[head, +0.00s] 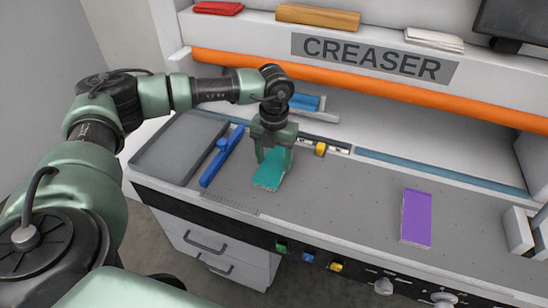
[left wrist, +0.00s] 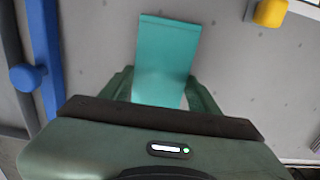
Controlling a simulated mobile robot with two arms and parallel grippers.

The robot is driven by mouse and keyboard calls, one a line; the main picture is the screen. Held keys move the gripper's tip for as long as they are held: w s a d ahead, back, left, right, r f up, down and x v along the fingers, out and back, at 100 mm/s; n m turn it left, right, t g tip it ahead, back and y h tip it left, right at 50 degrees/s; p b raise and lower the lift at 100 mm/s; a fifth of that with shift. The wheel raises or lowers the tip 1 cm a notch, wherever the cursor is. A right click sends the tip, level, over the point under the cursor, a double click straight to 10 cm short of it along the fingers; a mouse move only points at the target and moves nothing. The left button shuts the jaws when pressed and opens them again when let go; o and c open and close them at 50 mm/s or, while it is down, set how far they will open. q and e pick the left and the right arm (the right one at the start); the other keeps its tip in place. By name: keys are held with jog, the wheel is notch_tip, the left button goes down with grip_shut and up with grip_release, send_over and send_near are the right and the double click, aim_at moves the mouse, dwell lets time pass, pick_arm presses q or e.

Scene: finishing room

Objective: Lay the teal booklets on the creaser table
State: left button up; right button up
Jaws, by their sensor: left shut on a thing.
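One teal booklet (head: 269,172) is at the left part of the grey creaser table (head: 340,205). My left gripper (head: 274,158) points down and is shut on this booklet, with a finger on each side of it. The booklet also shows in the left wrist view (left wrist: 167,55), reaching out beyond the fingers (left wrist: 160,95). I cannot tell whether it touches the table or is just above it. No other teal booklet shows clearly. My right gripper is not in view.
A purple booklet (head: 416,217) lies on the table at the right. A blue bar with a knob (head: 221,155) and a grey tray (head: 180,147) are to the left. An orange rail (head: 375,87) runs along the back. The table between the teal and purple booklets is clear.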

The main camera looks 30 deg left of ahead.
aim_at(274, 165)
pick_arm(q)
jog(key=shift+f, duration=0.15)
jog(key=o, duration=1.5)
jog(key=shift+c, duration=0.2)
jog(key=shift+r, duration=0.65)
notch_tip(274, 165, up, 11)
jog(key=b, duration=0.2)
jog(key=shift+b, duration=0.35)
